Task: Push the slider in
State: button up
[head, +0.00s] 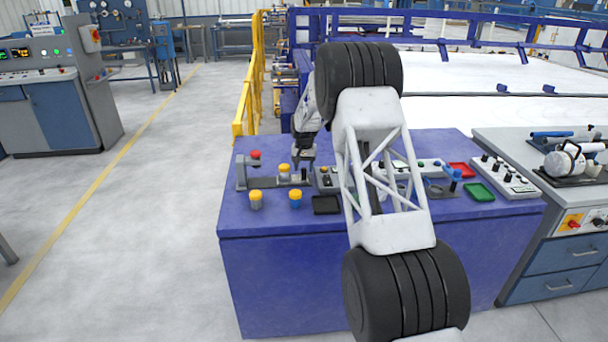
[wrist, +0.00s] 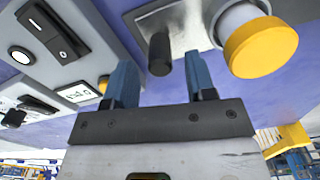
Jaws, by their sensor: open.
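The slider fixture (head: 266,183) is a low rail on the blue bench, with a grey bracket and red knob at its left end. A grey block with a yellow cap (head: 284,169) sits near its right end. In the wrist view a yellow cap (wrist: 262,46) on a pale cylinder is at the upper right. A dark round peg (wrist: 160,54) shows between the fingers. My gripper (head: 303,165) is at the fixture's right end; in the wrist view its two blue fingers (wrist: 158,66) are open. I cannot tell whether either touches the peg.
Two yellow-capped posts (head: 256,200) (head: 295,199) and a black tray (head: 326,205) stand in front of the fixture. A switch panel (wrist: 52,45) is close on the wrist view's left. Red (head: 461,170) and green (head: 479,192) trays lie right. My arm hides the bench middle.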

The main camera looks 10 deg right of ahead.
jog(key=shift+f, duration=1.7)
grip_shut()
